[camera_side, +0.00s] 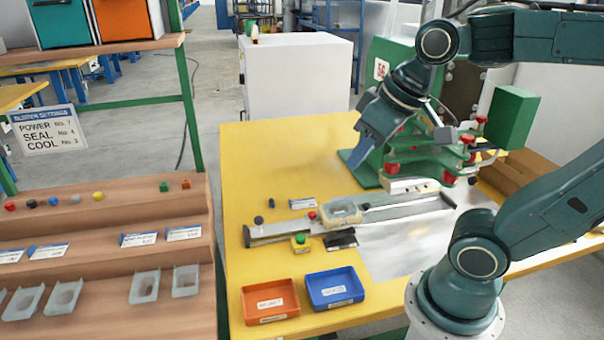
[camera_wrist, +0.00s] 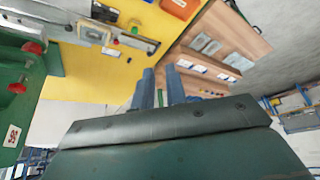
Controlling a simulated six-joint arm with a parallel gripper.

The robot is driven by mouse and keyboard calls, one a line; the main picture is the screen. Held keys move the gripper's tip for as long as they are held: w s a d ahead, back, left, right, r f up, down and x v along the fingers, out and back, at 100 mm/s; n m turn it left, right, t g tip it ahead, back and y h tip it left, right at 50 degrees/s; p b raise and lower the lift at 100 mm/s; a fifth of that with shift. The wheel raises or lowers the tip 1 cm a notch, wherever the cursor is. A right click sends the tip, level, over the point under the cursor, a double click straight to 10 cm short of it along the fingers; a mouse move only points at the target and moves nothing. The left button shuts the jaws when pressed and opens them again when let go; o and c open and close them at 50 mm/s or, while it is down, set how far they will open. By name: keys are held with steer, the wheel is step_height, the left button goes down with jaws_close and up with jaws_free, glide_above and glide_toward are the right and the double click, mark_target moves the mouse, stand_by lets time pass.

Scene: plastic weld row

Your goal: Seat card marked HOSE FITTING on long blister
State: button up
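Several small cards with blue headers lie on the middle shelf of the wooden rack, among them one card (camera_side: 184,233) at its right end. Another card (camera_side: 303,203) lies on the yellow table. Their print is too small to read, so I cannot tell which says HOSE FITTING. A clear blister (camera_side: 343,212) sits in the metal slide on the table; I cannot tell if it is the long one. My gripper (camera_side: 366,155) hangs above the table, left of the green press, away from cards and blisters. In the wrist view its two blue fingers (camera_wrist: 160,88) stand apart with nothing between them.
More clear blisters (camera_side: 145,286) lie on the rack's lowest shelf. An orange tray (camera_side: 270,302) and a blue tray (camera_side: 335,290) stand at the table's front. The green press (camera_side: 375,174) with red knobs stands behind the slide. The table's back left is clear.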

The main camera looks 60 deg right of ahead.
steer(key=w+d+f+m+g, duration=0.1)
steer(key=w+d+f+m, duration=0.15)
steer(key=w+d, duration=0.65)
steer(key=w+d+f+m+g, duration=0.2)
steer(key=w+d+f, duration=0.15)
steer(key=w, duration=1.15)
steer(key=m+g, duration=0.2)
steer(key=m, duration=0.2)
glide_toward(303, 201)
steer(key=w+a, duration=0.1)
steer(key=a, duration=0.1)
steer(key=w+a, duration=0.1)
steer(key=a, duration=0.1)
steer(key=shift+w, duration=0.4)
steer(key=shift+f, duration=3.4)
